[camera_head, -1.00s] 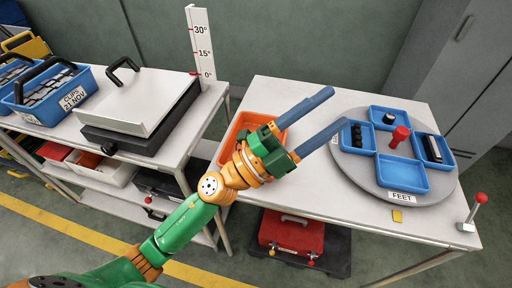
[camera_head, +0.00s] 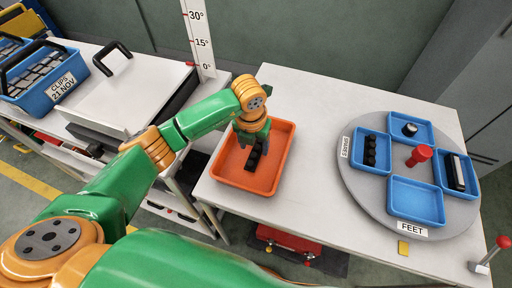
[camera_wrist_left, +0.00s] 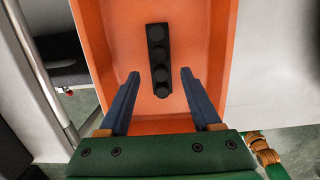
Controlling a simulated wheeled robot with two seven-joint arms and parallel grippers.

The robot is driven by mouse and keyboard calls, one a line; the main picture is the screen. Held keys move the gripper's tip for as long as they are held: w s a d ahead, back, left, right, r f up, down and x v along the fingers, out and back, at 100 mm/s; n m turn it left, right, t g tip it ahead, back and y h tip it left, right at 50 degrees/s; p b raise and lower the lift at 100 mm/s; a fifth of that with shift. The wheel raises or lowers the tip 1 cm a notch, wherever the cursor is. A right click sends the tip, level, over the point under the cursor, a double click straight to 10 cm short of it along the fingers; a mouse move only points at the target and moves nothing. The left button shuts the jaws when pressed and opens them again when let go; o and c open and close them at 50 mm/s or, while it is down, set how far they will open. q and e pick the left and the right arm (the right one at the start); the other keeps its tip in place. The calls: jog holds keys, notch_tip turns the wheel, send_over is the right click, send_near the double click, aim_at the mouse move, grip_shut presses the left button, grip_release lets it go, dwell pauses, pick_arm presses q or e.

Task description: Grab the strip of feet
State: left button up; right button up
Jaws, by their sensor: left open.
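The strip of feet (camera_head: 254,156) is a black bar with several round black feet in a row. It lies in the orange tray (camera_head: 273,184) on the right table. It also shows in the left wrist view (camera_wrist_left: 158,50), lengthwise away from the gripper. My left gripper (camera_head: 243,142) is over the tray, pointing down, partly hidden by its own wrist in the head view. In the left wrist view its two blue fingers (camera_wrist_left: 160,76) are open, one to each side of the strip's near part, with gaps. My right gripper is not in view.
A grey turntable (camera_head: 372,199) right of the tray carries several blue bins. The front bin (camera_head: 417,205), by the FEET label, is empty; the left bin (camera_head: 357,158) holds a similar black strip. A white-lidded device (camera_head: 135,88) and a clips bin (camera_head: 68,93) stand left.

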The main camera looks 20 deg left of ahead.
aim_at(255, 150)
pick_arm(q)
jog(key=shift+w+f, duration=0.15)
jog(key=shift+f, duration=0.5)
jog(key=shift+w+f, duration=0.15)
jog(key=shift+f, duration=0.45)
jog(key=shift+w+f, duration=0.2)
jog(key=shift+w, duration=0.05)
jog(key=shift+s+r, duration=0.15)
grip_shut()
